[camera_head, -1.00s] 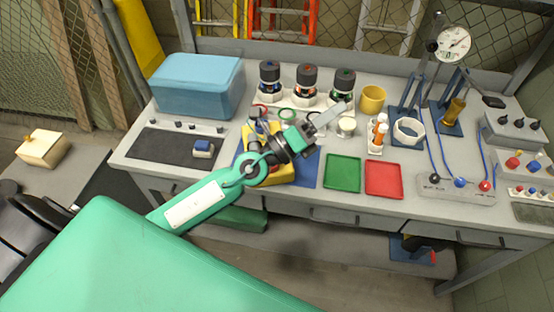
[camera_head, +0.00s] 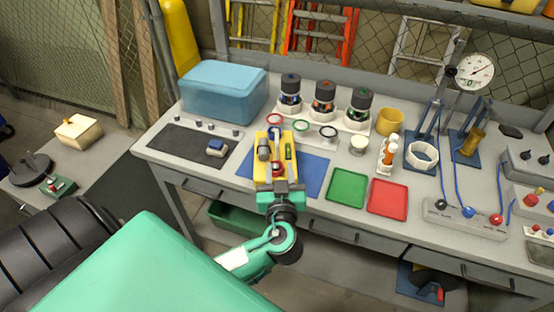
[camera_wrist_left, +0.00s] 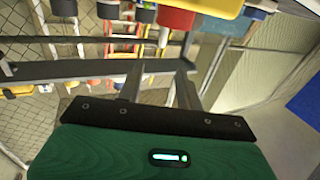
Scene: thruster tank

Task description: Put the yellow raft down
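The yellow raft (camera_head: 260,177) lies over the blue mat (camera_head: 315,172) on the bench, its long side running away from me. It carries a grey cylinder, a blue part, a green vial and a red knob. My left gripper (camera_head: 280,184) is at the raft's near end and points away from me. In the left wrist view its fingers (camera_wrist_left: 160,90) stand apart with nothing seen between them. Whether gripper and raft touch, I cannot tell. My right gripper is out of view.
A blue bin (camera_head: 225,92) and a dark mat (camera_head: 187,147) lie to the left. A green tray (camera_head: 347,188) and a red tray (camera_head: 387,199) lie to the right. Several capped canisters (camera_head: 325,98) stand behind. The bench's front edge is close to my left arm.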

